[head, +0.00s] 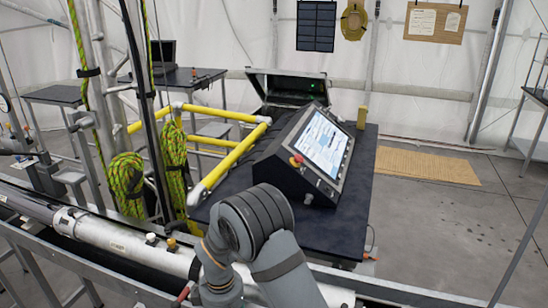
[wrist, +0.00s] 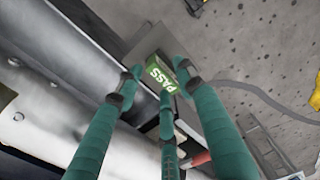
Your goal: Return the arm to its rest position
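My arm (head: 258,228) shows in the head view at the bottom middle, bent in front of the dark table, with its grey elbow raised. My gripper is not visible in the head view. In the wrist view my gripper (wrist: 158,86) has three teal fingers with dark tips, spread apart. A green label reading PASS (wrist: 158,76) shows between and beyond the fingertips, beside a grey panel. I see no object clearly pinched by the fingers, and how far the label lies from the tips is hard to tell.
A console with a lit screen (head: 321,142) and red button stands on the dark table (head: 345,218). Yellow pipes (head: 228,162) and green ropes (head: 127,183) are to its left. A metal rail (head: 120,240) crosses the front.

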